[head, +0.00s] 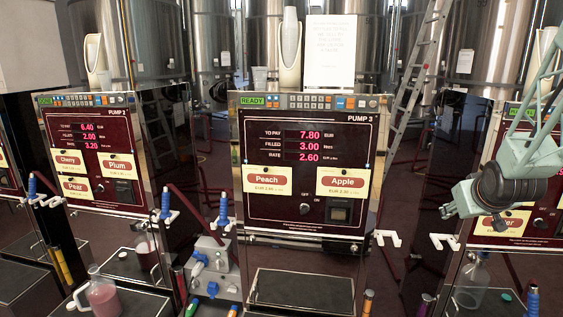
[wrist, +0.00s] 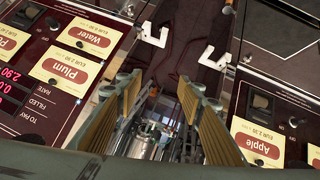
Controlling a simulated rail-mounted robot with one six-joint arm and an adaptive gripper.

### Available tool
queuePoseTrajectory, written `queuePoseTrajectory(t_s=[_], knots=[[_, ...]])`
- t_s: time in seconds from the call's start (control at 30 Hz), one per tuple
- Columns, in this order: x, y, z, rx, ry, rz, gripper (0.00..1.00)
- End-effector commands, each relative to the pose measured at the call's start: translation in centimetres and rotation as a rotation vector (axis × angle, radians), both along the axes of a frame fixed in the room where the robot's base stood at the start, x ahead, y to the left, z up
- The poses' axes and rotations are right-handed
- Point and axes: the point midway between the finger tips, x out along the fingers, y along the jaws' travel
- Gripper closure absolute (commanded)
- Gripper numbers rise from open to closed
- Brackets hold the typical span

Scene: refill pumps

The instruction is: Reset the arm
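My arm (head: 500,185) shows at the right edge in the head view, in front of the right pump and partly covering its labels. I cannot make out the fingers there. In the wrist view my gripper (wrist: 160,88) has its two yellowish fingers apart, with nothing between them. The view is turned upside down, with a Plum label (wrist: 73,75) and a Water label (wrist: 88,36) to the left of the fingers and an Apple label (wrist: 257,145) to the right.
The middle pump (head: 310,165) reads READY, 7.80 to pay and 3.00 filled. The left pump (head: 95,150) reads 6.40 and 2.00. A jug of pink liquid (head: 103,297) stands front left. A clear jug (head: 470,285) stands lower right. A ladder (head: 415,85) leans behind.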

Motion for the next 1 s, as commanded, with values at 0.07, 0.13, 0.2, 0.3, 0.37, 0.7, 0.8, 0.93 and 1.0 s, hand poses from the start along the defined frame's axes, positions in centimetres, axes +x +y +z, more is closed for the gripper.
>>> queuePoseTrajectory(t_s=[0.07,0.13,0.2,0.3,0.37,0.7,0.8,0.93,1.0], knots=[[-0.7,1.5,1.0,0.006,0.01,0.003,0.65],[-1.3,2.6,1.7,0.014,0.023,0.004,0.65],[-2.0,3.8,2.4,0.021,0.035,0.002,0.65],[-3.1,5.4,3.3,0.032,0.052,0.004,0.65],[-3.8,6.4,3.8,0.037,0.062,0.005,0.65],[-8.2,12.0,6.5,0.076,0.12,0.01,0.65],[-9.7,13.5,7.2,0.087,0.136,0.012,0.65],[-11.7,15.6,8.0,0.103,0.158,0.015,0.65],[-12.8,16.6,8.4,0.111,0.17,0.016,0.65]])
